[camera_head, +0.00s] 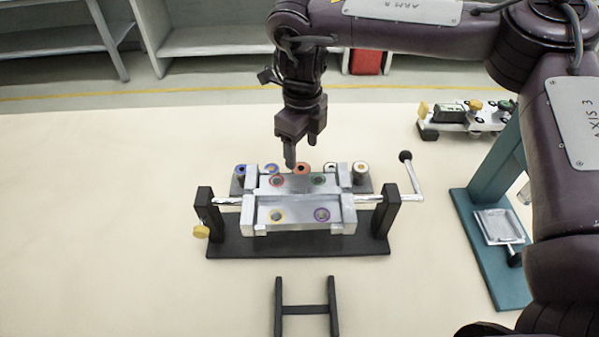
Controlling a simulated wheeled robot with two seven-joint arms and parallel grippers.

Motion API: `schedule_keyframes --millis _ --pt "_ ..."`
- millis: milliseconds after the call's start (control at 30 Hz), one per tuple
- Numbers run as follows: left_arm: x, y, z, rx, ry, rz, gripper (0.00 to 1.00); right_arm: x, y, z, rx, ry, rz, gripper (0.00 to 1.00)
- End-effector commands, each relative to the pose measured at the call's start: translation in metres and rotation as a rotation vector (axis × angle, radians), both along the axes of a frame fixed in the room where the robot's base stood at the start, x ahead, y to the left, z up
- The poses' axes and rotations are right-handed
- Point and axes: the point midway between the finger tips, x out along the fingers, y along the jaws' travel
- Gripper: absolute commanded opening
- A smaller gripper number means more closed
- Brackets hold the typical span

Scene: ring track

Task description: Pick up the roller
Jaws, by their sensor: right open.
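Several small rollers stand in a row on a dark rack behind the metal fixture. Which one is the task's roller cannot be told. My right gripper (301,152) points down just above the middle of the row, with its fingers apart and nothing seen between them. One fingertip overlaps the row in the picture, left of the orange-red roller; contact cannot be told. My left gripper is not in view.
The silver fixture (299,200) has several coloured rings and hangs between dark uprights, with a crank (412,178) at right. A dark H-shaped stand (306,308) lies in front. A teal stand (490,240) and a small device (465,116) are at right. The table's left is clear.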

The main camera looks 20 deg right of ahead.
Motion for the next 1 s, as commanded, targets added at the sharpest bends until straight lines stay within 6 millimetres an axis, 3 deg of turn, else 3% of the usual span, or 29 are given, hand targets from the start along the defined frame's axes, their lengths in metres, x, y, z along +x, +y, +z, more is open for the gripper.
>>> schedule_keyframes --millis 467,767,1000 --pt "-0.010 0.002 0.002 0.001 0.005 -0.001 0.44 -0.008 0.004 -0.061 0.000 0.002 -0.001 0.63" --pt "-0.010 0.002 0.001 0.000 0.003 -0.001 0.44 -0.008 0.004 -0.066 0.001 0.001 -0.001 0.63" --pt "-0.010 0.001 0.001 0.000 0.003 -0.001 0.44 -0.008 0.004 -0.066 0.001 0.001 -0.001 0.32"
